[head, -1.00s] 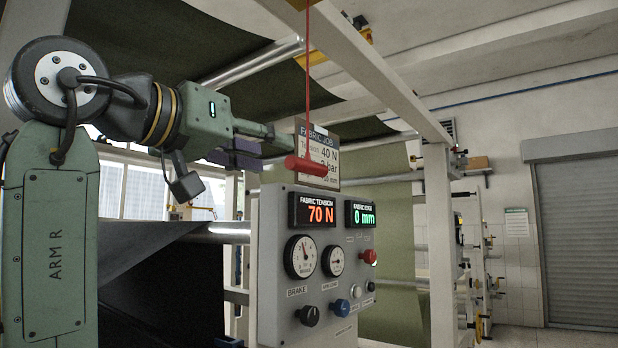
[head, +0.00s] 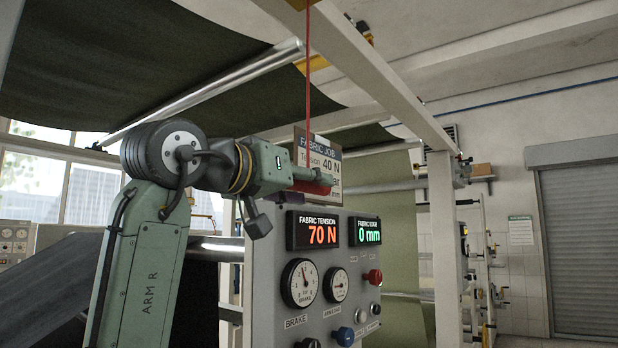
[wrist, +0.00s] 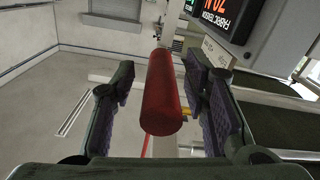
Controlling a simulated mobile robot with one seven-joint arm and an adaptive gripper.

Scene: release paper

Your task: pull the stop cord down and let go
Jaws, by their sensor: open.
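The red stop cord (head: 308,85) hangs straight down from the overhead beam. Its red cylindrical handle (wrist: 163,92) lies between my two finger pads in the wrist view, with a visible gap to the pads on both sides. In the head view my gripper (head: 312,180) is at the handle's height and mostly hides it; a little red shows behind the fingers. My gripper (wrist: 160,105) is open, its fingers on either side of the handle and not closed on it.
The grey control panel (head: 265,255) with gauges, knobs and a red button (head: 375,277) stands just below and right of my gripper. Its displays read 70 N and 0 mm. A job sign (head: 322,150) is behind the gripper. A white post (head: 442,240) stands to the right.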

